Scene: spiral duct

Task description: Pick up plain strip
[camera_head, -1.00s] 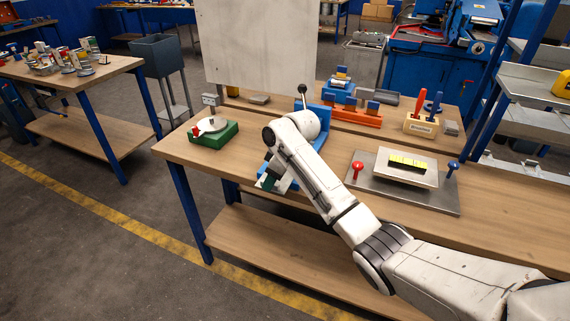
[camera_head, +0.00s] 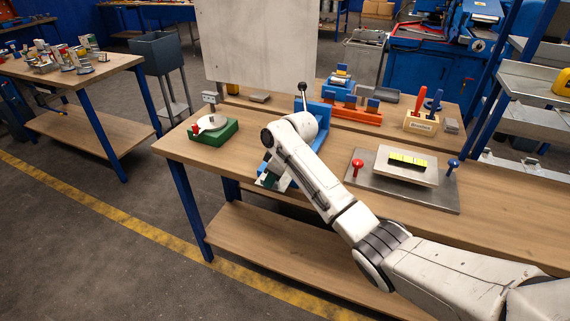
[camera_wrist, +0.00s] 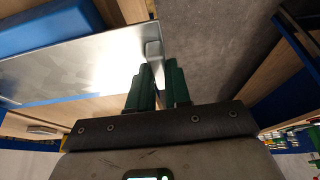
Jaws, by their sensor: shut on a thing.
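My gripper (camera_wrist: 160,82) has two dark green fingers and is shut on a shiny metal piece (camera_wrist: 75,70), which looks like the plain strip. In the wrist view its broad bright face spreads to the left of the fingers, and a small pale grey end shows at the fingertips. In the head view my gripper (camera_head: 270,181) is low at the front edge of the workbench, beside a blue fixture with a black-knobbed lever (camera_head: 303,90). My arm hides much of that fixture, and the strip is hard to make out there.
On the workbench (camera_head: 240,165), a green base with a pale disc (camera_head: 213,128) stands left. A steel plate (camera_head: 440,197) with red and blue knobs and a pale yellow-marked block stands right. Behind are an orange rack (camera_head: 350,115) and a wooden tool box (camera_head: 420,124). Floor in front is clear.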

